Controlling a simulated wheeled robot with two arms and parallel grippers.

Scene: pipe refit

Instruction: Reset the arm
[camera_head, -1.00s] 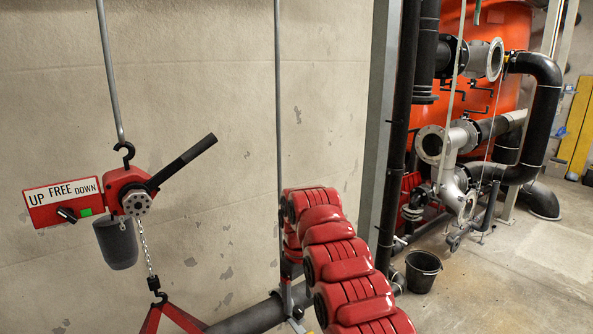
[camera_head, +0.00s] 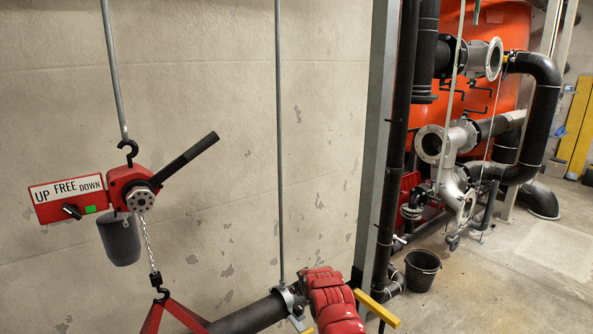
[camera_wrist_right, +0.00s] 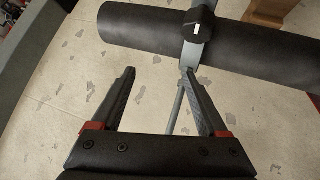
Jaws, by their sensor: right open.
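My right gripper (camera_wrist_right: 158,72) is open and empty in the right wrist view, its two dark fingers apart. Ahead of it are a black pipe (camera_wrist_right: 140,30) and a grey clamp (camera_wrist_right: 196,45) with a thin rod. The right fingertip appears close to the rod; I cannot tell whether they touch. In the head view, a red jointed section (camera_head: 333,300), apparently part of my arm, is at the bottom centre, overlapping the pipe's right end. My left gripper is in neither view.
A red lever hoist (camera_head: 130,190) hangs at left, its chain running down to a red frame (camera_head: 160,312). A yellow bar (camera_head: 376,308) sticks out beside the red section. A black bucket (camera_head: 422,270) stands on the floor before grey flanged pipework (camera_head: 452,165).

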